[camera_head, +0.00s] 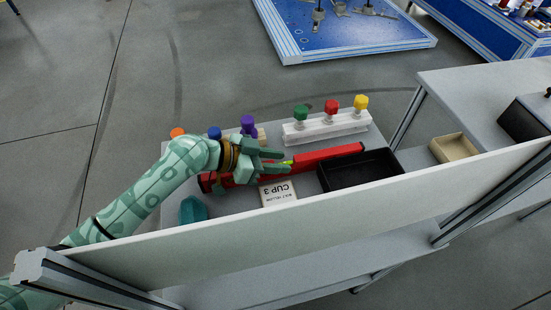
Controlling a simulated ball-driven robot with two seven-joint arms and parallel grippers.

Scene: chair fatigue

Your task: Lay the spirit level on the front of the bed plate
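The red spirit level (330,154) lies slantwise on the grey workbench, with a yellow-green vial near its middle. My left gripper (286,161) is over the middle of the level. Its two green fingers are apart and point right, with part of the level showing between them. I cannot tell whether they touch it. The blue bed plate (320,40) with its pale rim is beyond the bench at the top, with metal fittings on its far part. Its front strip is bare. My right gripper is not in view.
Beside the level are a black tray (360,171), a white card reading "CUP 3" (279,193) and a teal object (193,210). A white rack (325,127) with green, red and yellow knobs stands behind. A pale board (330,221) edges the bench. Open floor separates bench and plate.

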